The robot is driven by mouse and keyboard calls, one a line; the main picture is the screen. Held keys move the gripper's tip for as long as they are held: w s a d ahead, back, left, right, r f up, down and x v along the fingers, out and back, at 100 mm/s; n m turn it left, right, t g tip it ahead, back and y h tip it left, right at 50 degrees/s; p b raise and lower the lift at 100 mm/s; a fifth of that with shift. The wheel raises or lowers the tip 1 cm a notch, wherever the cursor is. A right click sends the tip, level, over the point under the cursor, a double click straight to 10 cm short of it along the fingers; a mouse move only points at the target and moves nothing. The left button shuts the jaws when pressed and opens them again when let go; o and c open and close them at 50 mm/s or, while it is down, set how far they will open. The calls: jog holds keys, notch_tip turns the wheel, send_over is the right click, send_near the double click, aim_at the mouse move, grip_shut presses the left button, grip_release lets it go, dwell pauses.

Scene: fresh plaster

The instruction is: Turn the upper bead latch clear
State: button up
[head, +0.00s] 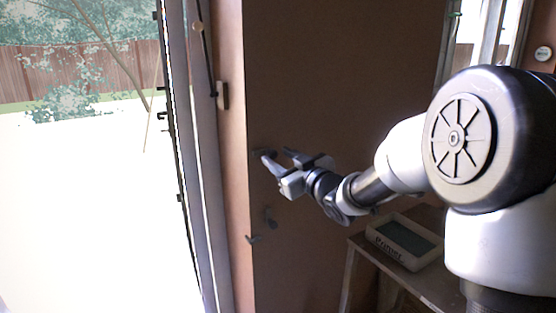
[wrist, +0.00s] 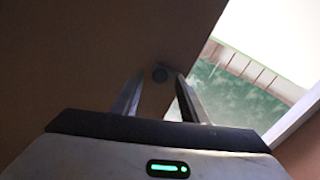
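My gripper (head: 277,155) is at the brown wall near its left edge, beside the window frame. Its two fingers are apart, with nothing held between them. The upper bead latch (head: 257,151) is a small dark piece at the wall's edge, partly hidden by my fingers. In the wrist view the latch (wrist: 160,74) shows as a small round grey pivot with a short arm, just beyond and between the fingertips (wrist: 158,82). I cannot tell whether a finger touches it. A lower latch (head: 253,239) sticks out from the same edge farther down.
A small table (head: 358,243) at the right bears a pale tray (head: 414,262) with a dark inside and lettering on its front. The tall window frame (head: 196,150) stands open to a bright yard at left. A small block (head: 222,95) hangs on the frame.

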jog(key=shift+w+a, duration=0.3)
jog(key=shift+w, duration=0.15)
grip_shut()
